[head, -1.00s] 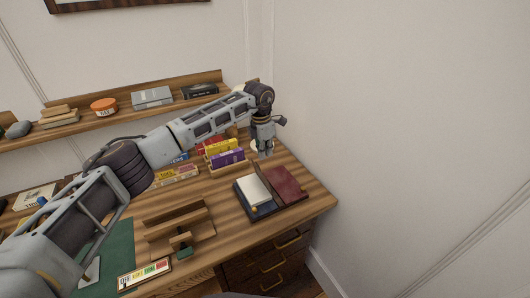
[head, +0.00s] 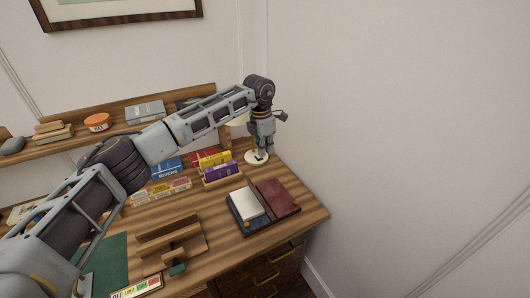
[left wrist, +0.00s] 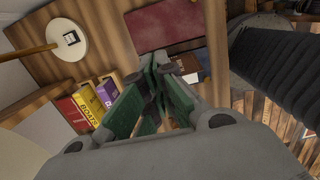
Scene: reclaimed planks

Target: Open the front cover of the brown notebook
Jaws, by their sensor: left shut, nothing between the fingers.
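A reddish-brown book (head: 278,196) lies flat with its cover down on the right part of the desk. My right gripper is not in view.
A lamp's white round base (head: 251,159) is close to the left gripper. Upright yellow and purple books (head: 220,171) stand left of it in a holder. A wooden stand (head: 172,240) is at the front left. The desk's right edge has a bare strip.

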